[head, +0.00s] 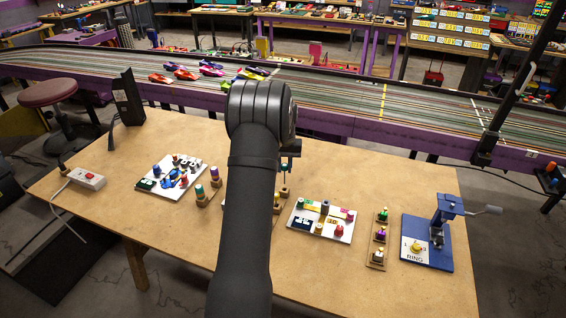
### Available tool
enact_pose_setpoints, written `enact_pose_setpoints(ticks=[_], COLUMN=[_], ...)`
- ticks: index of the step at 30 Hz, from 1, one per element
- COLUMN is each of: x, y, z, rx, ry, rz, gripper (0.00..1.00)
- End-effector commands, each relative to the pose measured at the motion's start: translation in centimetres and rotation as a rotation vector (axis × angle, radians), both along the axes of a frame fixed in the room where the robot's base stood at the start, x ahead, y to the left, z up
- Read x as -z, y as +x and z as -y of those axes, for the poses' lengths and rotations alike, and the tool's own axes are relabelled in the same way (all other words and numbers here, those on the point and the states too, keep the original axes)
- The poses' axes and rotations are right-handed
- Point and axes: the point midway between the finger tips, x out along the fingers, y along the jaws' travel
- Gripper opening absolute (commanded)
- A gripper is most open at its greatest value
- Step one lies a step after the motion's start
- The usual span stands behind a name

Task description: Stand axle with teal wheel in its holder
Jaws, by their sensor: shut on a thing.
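My gripper (289,153) is partly hidden behind my own dark arm, over the middle of the table. A peg with a teal top (200,189) stands upright at a small wooden block (203,202) left of my arm. A purple-topped peg (214,172) stands beside it. I cannot tell which block is the holder for the axle with the teal wheel.
A white tray (150,192) with small parts lies at the left, near a power strip (87,179). Right of my arm are a white board (345,237) with coloured parts, a wooden rack (372,259) and a blue press (440,262). The front table area is clear.

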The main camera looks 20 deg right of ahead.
Motion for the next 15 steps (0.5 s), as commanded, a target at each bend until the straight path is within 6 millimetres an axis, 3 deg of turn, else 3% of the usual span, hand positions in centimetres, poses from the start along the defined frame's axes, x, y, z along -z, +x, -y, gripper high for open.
enact_pose_setpoints(ticks=[6,15], x=[1.4,1.6], y=[0.0,0.0], z=[0.0,0.0], rx=[0.000,0.000], ry=[0.000,0.000], rz=[0.001,0.001], gripper=[0.00,0.00])
